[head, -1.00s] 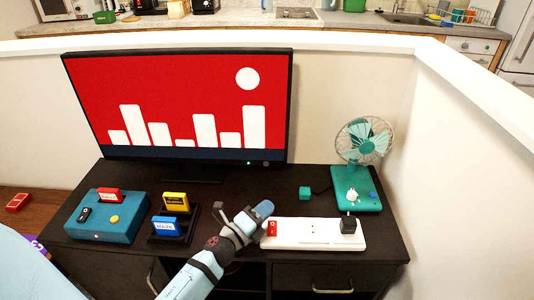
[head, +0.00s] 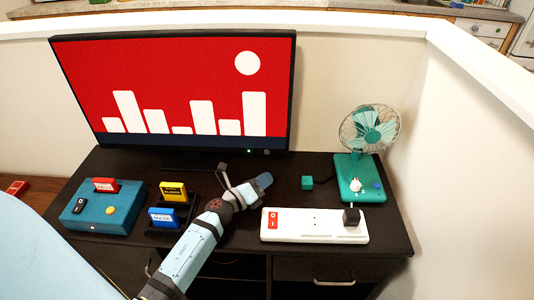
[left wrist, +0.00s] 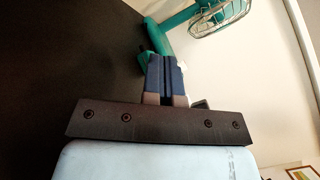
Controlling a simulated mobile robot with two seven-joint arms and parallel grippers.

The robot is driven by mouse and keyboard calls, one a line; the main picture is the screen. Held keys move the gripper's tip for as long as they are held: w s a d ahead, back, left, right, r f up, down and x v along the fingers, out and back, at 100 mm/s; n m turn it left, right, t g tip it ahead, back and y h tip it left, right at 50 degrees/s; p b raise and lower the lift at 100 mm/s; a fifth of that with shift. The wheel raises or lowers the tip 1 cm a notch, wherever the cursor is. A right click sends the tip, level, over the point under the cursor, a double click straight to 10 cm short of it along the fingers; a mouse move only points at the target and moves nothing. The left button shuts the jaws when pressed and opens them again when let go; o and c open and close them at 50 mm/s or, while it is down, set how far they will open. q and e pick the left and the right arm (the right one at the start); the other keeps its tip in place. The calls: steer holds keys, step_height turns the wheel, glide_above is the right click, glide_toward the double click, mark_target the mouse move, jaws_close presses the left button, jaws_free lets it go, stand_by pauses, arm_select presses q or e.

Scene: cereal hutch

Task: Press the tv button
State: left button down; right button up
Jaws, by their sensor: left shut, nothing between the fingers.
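The TV (head: 180,85) stands at the back of the dark desk, its screen lit red with white bars and a white circle. Its lower right bezel has a small green light (head: 249,151) and a small dark round button (head: 267,152). My left gripper (head: 264,181) is shut and empty, over the desk in front of and below that button, apart from the TV. Its blue fingertips also show closed together in the left wrist view (left wrist: 165,76). The TV is not seen in the left wrist view. My right gripper is not in view.
A teal fan (head: 366,140) stands at the right, with a small teal cube (head: 307,183) beside it. A white power strip (head: 300,226) lies in front. A blue console (head: 100,210) and cartridges (head: 165,217) are at the left. White walls close the back and right.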

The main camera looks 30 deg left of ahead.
mark_target(267, 152)
arm_select(q)
steer(key=w+a, duration=0.1)
steer(key=w, duration=0.2)
steer(key=w+a, duration=0.1)
steer(key=shift+w+a+b, duration=0.15)
steer(key=shift+a+b, duration=0.2)
steer(key=shift+w+a, duration=0.5)
steer(key=shift+w, duration=0.35)
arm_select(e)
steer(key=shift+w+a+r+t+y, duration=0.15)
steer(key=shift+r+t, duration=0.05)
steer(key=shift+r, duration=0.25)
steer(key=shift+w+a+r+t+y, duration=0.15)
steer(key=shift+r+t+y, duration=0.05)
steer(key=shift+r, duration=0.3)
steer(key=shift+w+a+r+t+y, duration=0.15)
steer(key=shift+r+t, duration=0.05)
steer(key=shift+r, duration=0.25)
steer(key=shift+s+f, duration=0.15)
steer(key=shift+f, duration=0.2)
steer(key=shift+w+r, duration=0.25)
arm_select(q)
steer(key=shift+w+a, duration=0.25)
steer(key=shift+w, duration=0.1)
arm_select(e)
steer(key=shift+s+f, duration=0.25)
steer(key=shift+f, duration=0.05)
